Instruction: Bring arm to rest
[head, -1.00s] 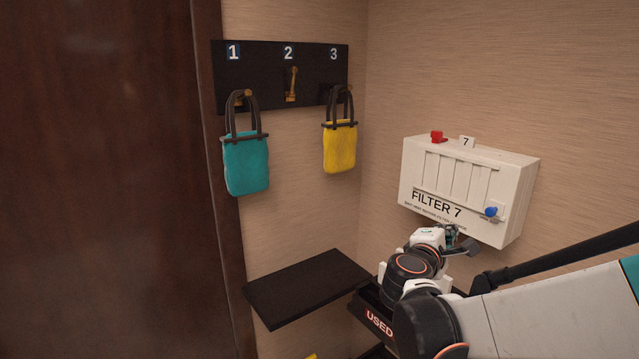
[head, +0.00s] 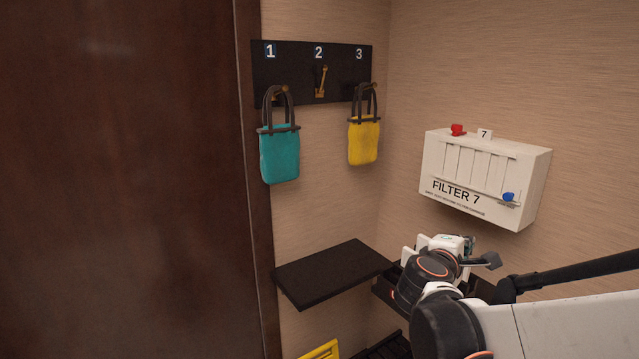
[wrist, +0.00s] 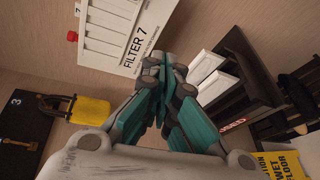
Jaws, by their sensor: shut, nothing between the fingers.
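My gripper (wrist: 163,75) is shut and empty in the wrist view, its teal-padded fingers together. In the head view my arm reaches in from the lower right, and its wrist covers most of the gripper. The gripper is below the white FILTER 7 box (head: 484,180), apart from it. The box hangs on the right wall and has a red knob (head: 457,130) on top and a blue knob (head: 508,197) at its lower right. The box also shows at the top of the wrist view (wrist: 125,30).
A black shelf (head: 332,272) is left of my wrist. A dark bin (wrist: 250,100), labelled USED, holds white panels (wrist: 216,84). A yellow wet-floor sign (wrist: 282,166) stands low.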

